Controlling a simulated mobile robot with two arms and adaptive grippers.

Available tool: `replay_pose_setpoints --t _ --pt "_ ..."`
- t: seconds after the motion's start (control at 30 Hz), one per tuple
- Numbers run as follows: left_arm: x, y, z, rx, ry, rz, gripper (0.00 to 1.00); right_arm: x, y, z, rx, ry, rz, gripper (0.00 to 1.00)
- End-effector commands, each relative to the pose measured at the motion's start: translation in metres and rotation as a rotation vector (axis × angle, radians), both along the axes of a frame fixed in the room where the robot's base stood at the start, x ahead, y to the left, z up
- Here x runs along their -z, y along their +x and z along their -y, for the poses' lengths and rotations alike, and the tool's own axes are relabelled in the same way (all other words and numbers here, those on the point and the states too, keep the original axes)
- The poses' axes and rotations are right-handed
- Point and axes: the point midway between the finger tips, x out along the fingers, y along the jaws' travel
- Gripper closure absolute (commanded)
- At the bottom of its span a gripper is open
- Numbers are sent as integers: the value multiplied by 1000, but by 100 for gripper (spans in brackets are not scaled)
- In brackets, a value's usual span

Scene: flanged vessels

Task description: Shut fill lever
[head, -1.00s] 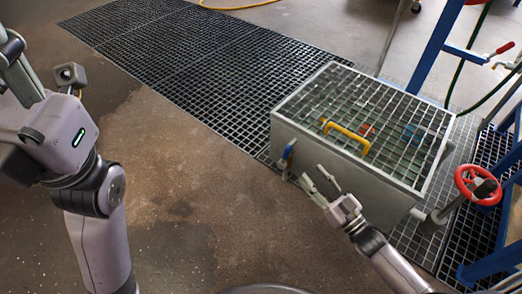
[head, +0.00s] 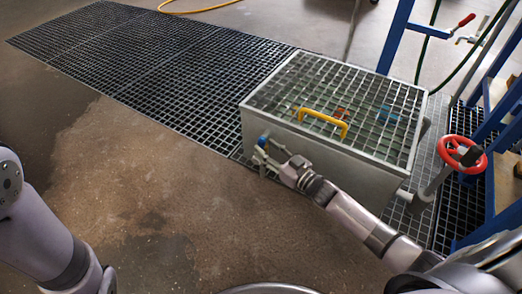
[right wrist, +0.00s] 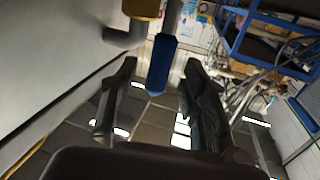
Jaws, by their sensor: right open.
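A lever with a blue handle (head: 263,140) is on the left side of a grey tank (head: 330,172) with a grating lid. My right gripper (head: 268,156) is at this lever, low beside the tank's near left corner. In the right wrist view the blue handle (right wrist: 161,62) hangs from a grey pipe, between the two open fingers of my right gripper (right wrist: 160,78). I see a gap on each side of the handle. Part of the lever is hidden by the gripper in the head view. My left gripper is out of view; only its arm shows at the left edge.
A red handwheel (head: 461,152) is right of the tank. A blue frame (head: 396,38) stands behind it, near a red-handled valve (head: 464,20). Floor grating (head: 150,62) lies behind left; the brown floor in front is clear.

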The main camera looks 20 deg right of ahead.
Motion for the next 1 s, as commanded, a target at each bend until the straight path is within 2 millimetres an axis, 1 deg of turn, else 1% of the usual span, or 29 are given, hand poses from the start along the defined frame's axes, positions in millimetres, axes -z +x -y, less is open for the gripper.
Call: replay_pose_setpoints --t 0.03,0.2,0.33,0.6,1.0 --pt "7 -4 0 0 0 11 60 3 9 -3 0 0 3 59" --pt "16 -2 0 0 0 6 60 2 26 -11 0 -1 2 59" --pt "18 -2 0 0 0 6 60 0 31 -13 0 -1 0 59" --pt "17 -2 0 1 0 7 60 0 32 -13 0 0 -1 60" --pt "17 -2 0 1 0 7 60 0 31 -13 0 0 0 86"
